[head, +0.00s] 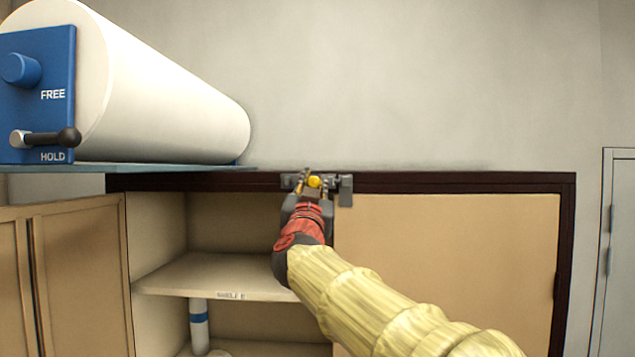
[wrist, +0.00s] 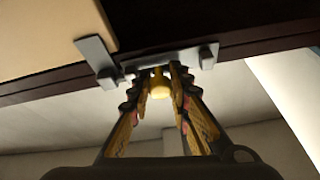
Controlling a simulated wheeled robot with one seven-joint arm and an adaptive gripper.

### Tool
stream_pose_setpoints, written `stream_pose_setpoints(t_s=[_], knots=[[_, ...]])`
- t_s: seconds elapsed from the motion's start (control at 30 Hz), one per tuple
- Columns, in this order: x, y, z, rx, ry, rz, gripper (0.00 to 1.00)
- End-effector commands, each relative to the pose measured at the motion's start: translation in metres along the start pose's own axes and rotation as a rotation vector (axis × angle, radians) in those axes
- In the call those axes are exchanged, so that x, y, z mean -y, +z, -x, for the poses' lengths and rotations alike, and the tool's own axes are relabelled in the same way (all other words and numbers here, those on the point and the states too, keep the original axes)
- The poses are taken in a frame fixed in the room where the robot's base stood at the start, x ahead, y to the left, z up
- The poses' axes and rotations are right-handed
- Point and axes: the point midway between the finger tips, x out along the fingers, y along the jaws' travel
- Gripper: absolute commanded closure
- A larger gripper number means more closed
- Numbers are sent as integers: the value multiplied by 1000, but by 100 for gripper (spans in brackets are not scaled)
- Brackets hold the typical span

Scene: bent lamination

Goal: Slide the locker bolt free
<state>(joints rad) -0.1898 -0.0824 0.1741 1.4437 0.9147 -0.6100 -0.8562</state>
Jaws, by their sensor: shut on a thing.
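The locker bolt is a grey metal bolt (head: 345,188) with a yellow knob (head: 314,181), mounted at the dark top rail of the cabinet. In the wrist view the bolt's grey bar (wrist: 185,58) runs along the dark rail, and the yellow knob (wrist: 160,87) sits between the fingers. My gripper (head: 307,184) is shut on the yellow knob, with one finger on each side. A grey plate (wrist: 96,58) at one end of the bolt overlaps the tan door (head: 450,265). The fingers hide part of the bolt.
The cabinet's left bay stands open, with a shelf (head: 215,276) and a white bottle-like cylinder with a blue band (head: 199,322). A large white roll (head: 165,95) and a blue FREE/HOLD panel (head: 38,110) are at upper left. A tan door (head: 75,275) stands at left.

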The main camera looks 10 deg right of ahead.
Motion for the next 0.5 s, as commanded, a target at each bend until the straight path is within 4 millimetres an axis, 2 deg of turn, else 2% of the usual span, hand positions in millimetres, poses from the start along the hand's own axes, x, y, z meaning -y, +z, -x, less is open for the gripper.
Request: stream_pose_setpoints(t_s=[0.03, 0.2, 0.5], knots=[[10, -1, -1, 3, -5, -1, 100], [33, 3, -1, 2, -4, -1, 100], [36, 5, 1, 0, -4, -1, 100]])
